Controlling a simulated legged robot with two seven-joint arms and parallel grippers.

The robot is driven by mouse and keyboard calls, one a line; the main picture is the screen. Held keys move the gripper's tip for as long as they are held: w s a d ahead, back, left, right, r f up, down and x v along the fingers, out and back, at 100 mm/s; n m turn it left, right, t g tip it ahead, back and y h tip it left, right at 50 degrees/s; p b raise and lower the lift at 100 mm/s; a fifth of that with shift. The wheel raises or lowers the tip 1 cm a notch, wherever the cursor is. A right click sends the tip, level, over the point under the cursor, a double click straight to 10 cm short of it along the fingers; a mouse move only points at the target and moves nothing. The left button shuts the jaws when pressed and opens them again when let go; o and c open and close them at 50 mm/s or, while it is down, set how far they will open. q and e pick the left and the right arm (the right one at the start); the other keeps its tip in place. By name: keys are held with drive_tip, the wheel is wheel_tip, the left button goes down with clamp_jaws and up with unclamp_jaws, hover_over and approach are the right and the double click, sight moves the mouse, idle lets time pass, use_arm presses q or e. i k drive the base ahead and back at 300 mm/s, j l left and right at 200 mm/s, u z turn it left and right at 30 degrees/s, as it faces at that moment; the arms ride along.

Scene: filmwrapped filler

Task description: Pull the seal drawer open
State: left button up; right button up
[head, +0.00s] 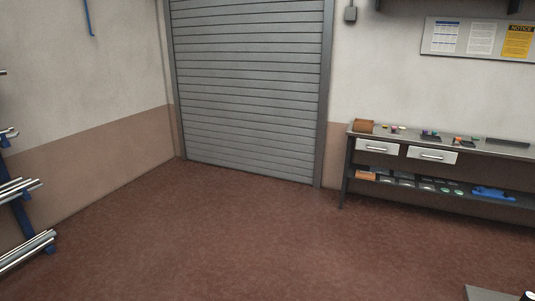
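A grey metal workbench (347,172) stands against the wall at the right in the head view. Two light drawers hang under its top, a left drawer (368,150) and a right drawer (445,157). No label is readable on either, so I cannot tell which one is the seal drawer. Neither of my grippers is in view. The bench is well away from me across the floor.
Red-brown floor (200,240) is clear up to the bench and the grey roller shutter (250,90). A blue rack (22,220) with metal bars stands at the left. A grey surface corner (483,293) shows at bottom right. Small items lie on the bench and its lower shelf.

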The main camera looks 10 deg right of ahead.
sight(363, 144)
drive_tip(key=i+l+z, duration=0.35)
drive_tip(key=i, duration=0.45)
drive_tip(key=i+z, duration=0.35)
drive_tip(key=i, duration=0.4)
drive_tip(key=i+j+z, duration=0.35)
drive_tip(key=i, duration=0.45)
drive_tip(key=i+l, duration=0.1)
drive_tip(key=i, duration=1.25)
drive_tip(key=i+u, duration=0.1)
drive_tip(key=i, duration=1.2)
drive_tip(key=i+j+z, duration=0.1)
drive_tip(key=i, duration=0.35)
drive_tip(key=i+j+z, duration=0.1)
drive_tip(key=i, duration=0.35)
